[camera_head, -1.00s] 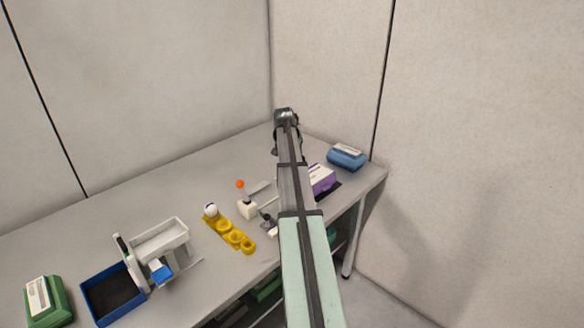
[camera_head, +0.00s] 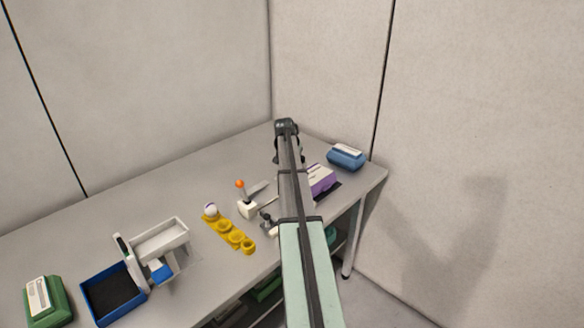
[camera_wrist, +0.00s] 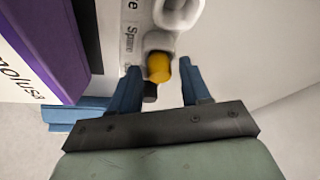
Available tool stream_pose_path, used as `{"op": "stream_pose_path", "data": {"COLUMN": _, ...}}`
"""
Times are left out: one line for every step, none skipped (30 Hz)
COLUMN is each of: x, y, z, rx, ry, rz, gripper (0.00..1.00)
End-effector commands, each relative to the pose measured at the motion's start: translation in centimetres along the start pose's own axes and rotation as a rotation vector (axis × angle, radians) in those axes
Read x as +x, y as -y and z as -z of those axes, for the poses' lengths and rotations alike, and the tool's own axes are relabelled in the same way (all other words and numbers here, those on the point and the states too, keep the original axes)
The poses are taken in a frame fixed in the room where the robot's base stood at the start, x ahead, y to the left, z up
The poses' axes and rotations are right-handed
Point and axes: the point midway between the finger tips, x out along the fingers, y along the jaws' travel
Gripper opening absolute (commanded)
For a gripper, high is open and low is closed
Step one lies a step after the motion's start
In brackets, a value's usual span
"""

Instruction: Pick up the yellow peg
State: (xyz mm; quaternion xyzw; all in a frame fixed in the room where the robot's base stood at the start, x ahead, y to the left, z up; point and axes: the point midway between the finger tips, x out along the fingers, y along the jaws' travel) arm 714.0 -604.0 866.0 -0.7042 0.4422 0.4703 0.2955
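The yellow peg (camera_wrist: 160,67) shows in the wrist view, its rounded end toward the camera. My gripper (camera_wrist: 160,72) is open, with one blue finger on each side of the peg and visible gaps between. I cannot tell how deep the fingertips are relative to the peg. A small dark piece (camera_wrist: 150,92) shows just below the peg. In the head view my arm hides the peg and the gripper.
A purple and white box (camera_head: 321,179) lies close to my arm; its purple side (camera_wrist: 45,50) is left of the fingers. A white ring-shaped part (camera_wrist: 180,12) is above the peg. A blue box (camera_head: 346,157), an orange-topped stick (camera_head: 240,185) and a yellow egg tray (camera_head: 228,236) stand on the table.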

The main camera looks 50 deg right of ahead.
Motion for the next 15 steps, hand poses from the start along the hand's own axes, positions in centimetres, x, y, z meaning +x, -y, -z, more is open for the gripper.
{"op": "stream_pose_path", "data": {"x": -0.01, "y": 0.00, "z": 0.00, "rx": 0.000, "ry": 0.000, "rz": 0.000, "gripper": 0.42}}
{"op": "stream_pose_path", "data": {"x": -0.01, "y": 0.00, "z": 0.00, "rx": 0.000, "ry": 0.000, "rz": 0.000, "gripper": 0.39}}
{"op": "stream_pose_path", "data": {"x": -0.01, "y": -0.01, "z": 0.00, "rx": 0.000, "ry": 0.000, "rz": 0.000, "gripper": 0.35}}
{"op": "stream_pose_path", "data": {"x": -0.01, "y": -0.01, "z": 0.00, "rx": 0.000, "ry": 0.000, "rz": 0.000, "gripper": 0.32}}
{"op": "stream_pose_path", "data": {"x": -0.01, "y": -0.01, "z": 0.00, "rx": 0.000, "ry": 0.000, "rz": 0.000, "gripper": 0.29}}
{"op": "stream_pose_path", "data": {"x": -0.01, "y": 0.00, "z": 0.00, "rx": 0.000, "ry": 0.000, "rz": 0.000, "gripper": 0.25}}
{"op": "stream_pose_path", "data": {"x": -0.01, "y": 0.00, "z": 0.00, "rx": 0.000, "ry": 0.000, "rz": 0.000, "gripper": 0.22}}
{"op": "stream_pose_path", "data": {"x": -0.01, "y": 0.00, "z": 0.00, "rx": 0.000, "ry": 0.000, "rz": 0.000, "gripper": 0.20}}
{"op": "stream_pose_path", "data": {"x": -0.01, "y": -0.01, "z": -0.01, "rx": 0.000, "ry": 0.000, "rz": 0.000, "gripper": 0.16}}
{"op": "stream_pose_path", "data": {"x": -0.01, "y": -0.01, "z": -0.01, "rx": 0.000, "ry": 0.000, "rz": 0.000, "gripper": 0.13}}
{"op": "stream_pose_path", "data": {"x": -0.02, "y": -0.01, "z": -0.01, "rx": 0.000, "ry": 0.000, "rz": 0.000, "gripper": 0.10}}
{"op": "stream_pose_path", "data": {"x": -0.02, "y": -0.01, "z": -0.01, "rx": 0.000, "ry": 0.000, "rz": 0.000, "gripper": 0.06}}
{"op": "stream_pose_path", "data": {"x": -0.01, "y": -0.01, "z": -0.01, "rx": 0.000, "ry": 0.000, "rz": 0.000, "gripper": 0.03}}
{"op": "stream_pose_path", "data": {"x": -0.01, "y": -0.01, "z": -0.01, "rx": 0.000, "ry": 0.000, "rz": 0.000, "gripper": 0.00}}
{"op": "stream_pose_path", "data": {"x": -0.01, "y": -0.01, "z": 0.00, "rx": 0.000, "ry": 0.000, "rz": 0.000, "gripper": 0.00}}
